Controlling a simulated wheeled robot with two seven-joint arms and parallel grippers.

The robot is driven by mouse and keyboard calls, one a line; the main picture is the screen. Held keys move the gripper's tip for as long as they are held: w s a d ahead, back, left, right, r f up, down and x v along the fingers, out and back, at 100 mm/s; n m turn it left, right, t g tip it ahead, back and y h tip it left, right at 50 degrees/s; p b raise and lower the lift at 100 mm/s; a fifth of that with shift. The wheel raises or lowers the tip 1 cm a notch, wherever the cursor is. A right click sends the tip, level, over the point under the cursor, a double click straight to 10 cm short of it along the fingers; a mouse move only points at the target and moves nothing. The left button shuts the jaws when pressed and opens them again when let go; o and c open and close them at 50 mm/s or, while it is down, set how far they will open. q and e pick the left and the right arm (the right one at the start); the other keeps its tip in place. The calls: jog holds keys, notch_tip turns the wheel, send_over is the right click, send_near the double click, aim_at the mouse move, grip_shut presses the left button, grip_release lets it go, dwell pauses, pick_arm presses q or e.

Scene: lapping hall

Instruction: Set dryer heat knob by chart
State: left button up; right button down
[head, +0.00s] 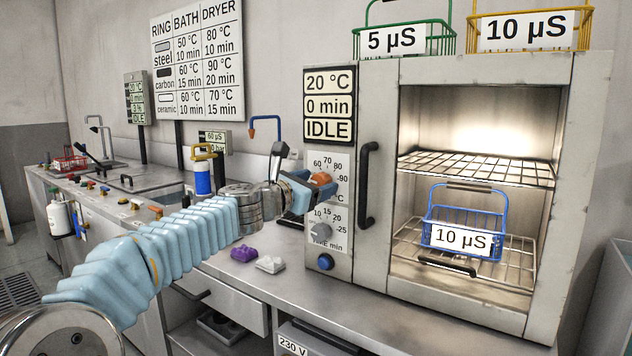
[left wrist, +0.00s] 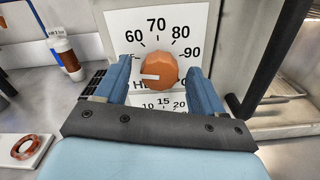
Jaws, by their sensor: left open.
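The orange heat knob (head: 321,178) is on the dryer's (head: 377,75) front panel. In the left wrist view the knob (left wrist: 160,66) has a white pointer mark facing left, near the low end of the scale, below 60. My left gripper (left wrist: 163,88) is open, its blue fingers on either side of the knob; contact cannot be told. In the head view my left gripper (head: 312,192) partly covers the dial. The dryer display (head: 328,105) reads 20 °C, 0 min, IDLE. The wall chart (head: 197,62) lists dryer settings: steel 80 °C, carbon 90 °C, ceramic 70 °C. My right gripper is out of view.
A grey time knob (head: 320,232) and blue button (head: 325,262) sit below. A dark vertical handle (head: 367,185) stands right of the panel. A blue basket (head: 464,222) labelled 10 µS is inside the dryer. Purple (head: 244,254) and white (head: 270,264) pieces lie on the counter.

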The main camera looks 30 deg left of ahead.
pick_arm(q)
jog(key=shift+w, duration=0.3)
jog(key=c, duration=1.1)
jog(key=shift+o, duration=0.2)
